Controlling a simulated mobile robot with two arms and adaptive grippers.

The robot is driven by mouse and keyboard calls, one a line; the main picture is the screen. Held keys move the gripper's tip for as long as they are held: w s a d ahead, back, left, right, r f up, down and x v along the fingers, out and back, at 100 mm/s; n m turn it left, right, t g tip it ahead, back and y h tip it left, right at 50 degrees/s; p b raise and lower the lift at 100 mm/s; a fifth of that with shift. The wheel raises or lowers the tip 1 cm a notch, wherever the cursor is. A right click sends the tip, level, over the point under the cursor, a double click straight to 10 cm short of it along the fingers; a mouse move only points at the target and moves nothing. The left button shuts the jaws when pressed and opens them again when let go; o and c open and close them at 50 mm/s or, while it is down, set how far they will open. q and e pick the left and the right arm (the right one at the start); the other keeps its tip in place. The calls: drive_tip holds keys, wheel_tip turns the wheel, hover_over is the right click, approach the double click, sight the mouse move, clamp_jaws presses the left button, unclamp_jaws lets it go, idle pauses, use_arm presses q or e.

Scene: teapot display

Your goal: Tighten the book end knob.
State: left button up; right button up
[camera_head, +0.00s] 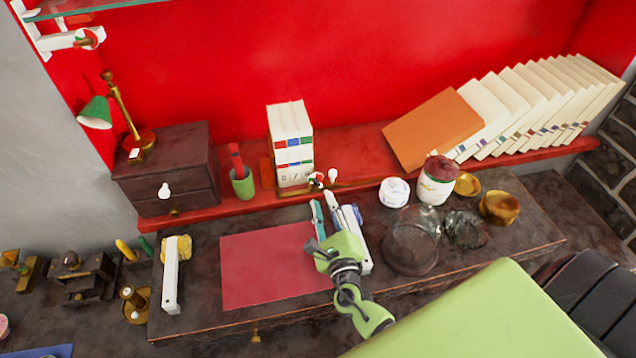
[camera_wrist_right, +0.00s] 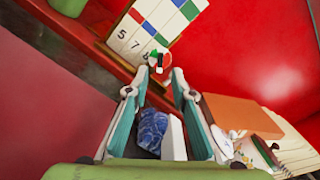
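The book end knob (camera_head: 317,180), small and patterned red, white and green, sits at the front of a brass-coloured book end (camera_head: 290,192) below several upright white books (camera_head: 290,140). In the right wrist view the knob (camera_wrist_right: 160,60) shows just beyond and between the fingertips. My right gripper (camera_head: 325,204) has a green body and points up toward the knob from the desk side. Its fingers are apart in the right wrist view (camera_wrist_right: 159,78), with nothing held. Contact with the knob cannot be made out. My left gripper is not in view.
A green cup (camera_head: 242,182) stands left of the books on the red shelf. An orange book (camera_head: 433,130) leans at right. White jars (camera_head: 436,182) and glass dishes (camera_head: 410,247) stand right of my gripper. A red mat (camera_head: 270,270) lies left of it. A blue object (camera_wrist_right: 150,131) lies below the fingers.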

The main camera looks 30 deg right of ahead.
sight(318, 185)
drive_tip(key=x, duration=0.5)
drive_tip(key=shift+w+d+p, duration=0.1)
drive_tip(key=shift+w+p, duration=0.2)
drive_tip(key=shift+w, duration=0.05)
drive_tip(key=shift+w+d, duration=0.1)
drive_tip(key=shift+w, duration=0.3)
drive_tip(key=shift+c, duration=0.4)
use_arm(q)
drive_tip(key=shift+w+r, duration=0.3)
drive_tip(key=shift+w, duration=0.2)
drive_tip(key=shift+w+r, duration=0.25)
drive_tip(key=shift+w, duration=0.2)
use_arm(e)
clamp_jaws()
